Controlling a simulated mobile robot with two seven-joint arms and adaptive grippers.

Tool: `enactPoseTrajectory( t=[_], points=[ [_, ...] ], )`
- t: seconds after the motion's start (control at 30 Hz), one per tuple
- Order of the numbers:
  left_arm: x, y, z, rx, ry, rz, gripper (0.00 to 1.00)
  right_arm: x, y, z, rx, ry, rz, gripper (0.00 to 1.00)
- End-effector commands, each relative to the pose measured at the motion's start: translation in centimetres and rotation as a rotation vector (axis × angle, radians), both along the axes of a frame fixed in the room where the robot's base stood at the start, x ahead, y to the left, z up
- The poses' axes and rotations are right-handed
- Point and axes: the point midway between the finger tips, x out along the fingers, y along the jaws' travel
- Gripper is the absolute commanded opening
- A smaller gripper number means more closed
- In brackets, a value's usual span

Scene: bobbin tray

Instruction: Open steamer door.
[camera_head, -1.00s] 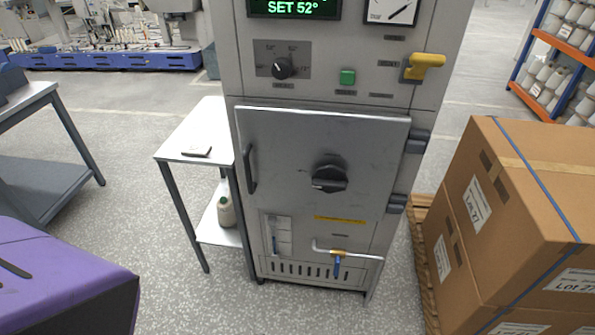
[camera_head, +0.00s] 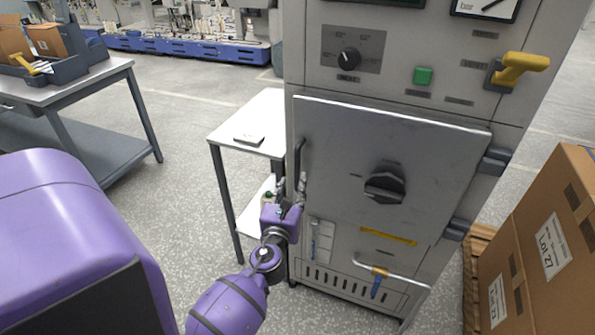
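The steamer door (camera_head: 345,150) is a grey metal panel on the front of the tall cabinet, and it looks shut. It has a black rotary knob (camera_head: 384,187) in its middle and a dark vertical handle (camera_head: 299,160) on its left edge. Hinges (camera_head: 494,160) show on its right side. My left gripper (camera_head: 291,186), on a purple arm, points up at the lower end of the handle. Its fingers look apart, one on each side of the handle's lower end; contact is unclear. My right gripper is out of view.
Cartons (camera_head: 548,240) on a pallet stand at the right. A yellow lever (camera_head: 520,68) and a pipe with a blue-handled valve (camera_head: 377,284) stick out from the cabinet.

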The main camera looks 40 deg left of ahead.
Motion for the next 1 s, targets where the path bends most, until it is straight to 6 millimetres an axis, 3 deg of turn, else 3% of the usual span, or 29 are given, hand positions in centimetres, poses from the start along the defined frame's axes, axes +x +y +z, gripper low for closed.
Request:
enactPoseTrajectory(
  t=[0.5,0.87,1.0],
  points=[
    [6.1,3.1,0.0,0.006,0.004,0.000,0.34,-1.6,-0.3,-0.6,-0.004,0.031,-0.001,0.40],
    [6.8,3.5,0.0,0.004,0.005,-0.001,0.34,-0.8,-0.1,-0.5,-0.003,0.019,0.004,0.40],
    [6.8,3.5,0.0,0.004,0.005,-0.001,0.20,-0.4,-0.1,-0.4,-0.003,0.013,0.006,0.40]
  ],
)
